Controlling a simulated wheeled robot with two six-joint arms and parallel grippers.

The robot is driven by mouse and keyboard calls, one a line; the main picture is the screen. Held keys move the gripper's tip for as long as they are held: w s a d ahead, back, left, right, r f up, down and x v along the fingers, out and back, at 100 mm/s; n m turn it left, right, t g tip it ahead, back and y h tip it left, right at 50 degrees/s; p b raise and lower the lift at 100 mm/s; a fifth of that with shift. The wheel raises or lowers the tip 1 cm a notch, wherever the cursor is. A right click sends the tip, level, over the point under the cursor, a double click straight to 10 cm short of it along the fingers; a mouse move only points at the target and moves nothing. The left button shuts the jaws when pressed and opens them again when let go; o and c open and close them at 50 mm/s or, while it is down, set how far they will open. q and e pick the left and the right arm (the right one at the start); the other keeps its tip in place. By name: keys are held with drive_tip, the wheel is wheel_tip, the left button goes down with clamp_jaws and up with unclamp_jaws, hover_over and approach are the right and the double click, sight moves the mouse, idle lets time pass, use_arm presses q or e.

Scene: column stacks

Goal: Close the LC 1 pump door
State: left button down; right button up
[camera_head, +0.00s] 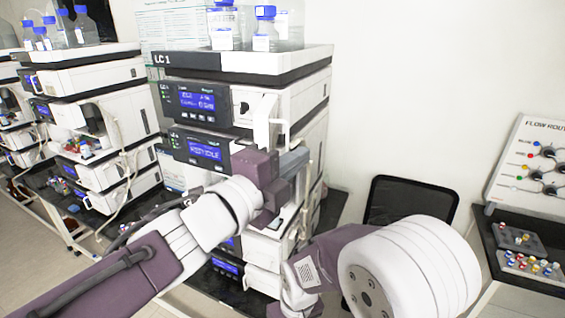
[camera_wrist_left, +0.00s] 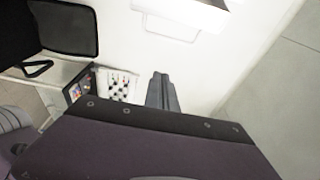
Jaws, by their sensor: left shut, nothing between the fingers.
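The LC 1 stack (camera_head: 250,60) stands in the middle of the head view, with its label at the top. Below are two dark-fronted modules with lit blue displays, an upper one (camera_head: 200,102) and a lower one (camera_head: 207,150). A white upright panel (camera_head: 264,122) stands out from the right front of the upper module; it may be the pump door, open, but I cannot tell for sure. My left gripper (camera_head: 296,160) is below and right of this panel, in front of the stack. Its grey fingers are shut and empty in the left wrist view (camera_wrist_left: 162,92). My right gripper is out of view.
Blue-capped bottles (camera_head: 265,28) stand on top of the stack. Another instrument stack (camera_head: 95,75) is at the left. A black chair (camera_head: 410,197) is right of the stack. A flow board (camera_head: 530,160) and vial racks (camera_head: 530,262) are at the far right.

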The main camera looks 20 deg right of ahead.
sight(287, 147)
use_arm(q)
drive_tip(key=w+p, duration=0.2)
drive_tip(key=w, duration=0.1)
drive_tip(key=w+p, duration=0.1)
drive_tip(key=w, duration=0.1)
drive_tip(key=shift+d+p, duration=0.25)
drive_tip(key=shift+p, duration=0.05)
drive_tip(key=shift+s, duration=0.1)
